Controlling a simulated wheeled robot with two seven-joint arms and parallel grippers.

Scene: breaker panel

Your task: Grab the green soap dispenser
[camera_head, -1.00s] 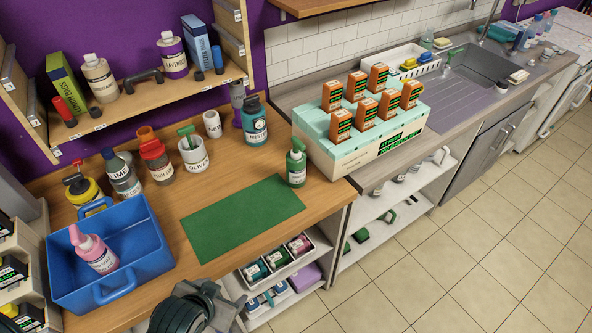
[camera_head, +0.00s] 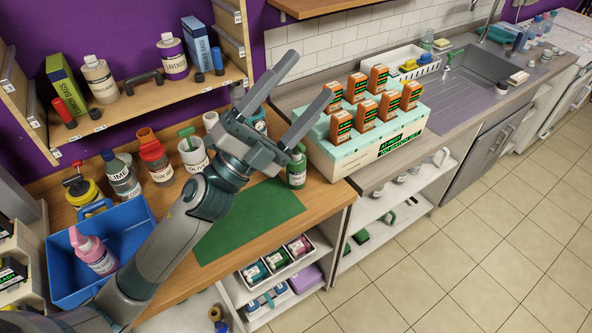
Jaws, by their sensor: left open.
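The green soap dispenser (camera_head: 297,170) stands upright on the wooden counter, at the right edge of the green mat (camera_head: 235,229) and left of the box of orange packs. Its upper part is close behind my gripper's finger in the picture. My left gripper (camera_head: 307,84) is open and empty, its two long fingers spread and pointing up and to the right. It appears above the counter, and its near finger passes just above the dispenser's top in the picture. The right gripper is not in view.
A white-green box (camera_head: 368,150) with several orange packs stands right of the dispenser. A blue caddy (camera_head: 134,225) holds a pink dispenser (camera_head: 93,251) at left. Several bottles and cups, including a white cup (camera_head: 192,153), stand behind my arm. The mat is bare.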

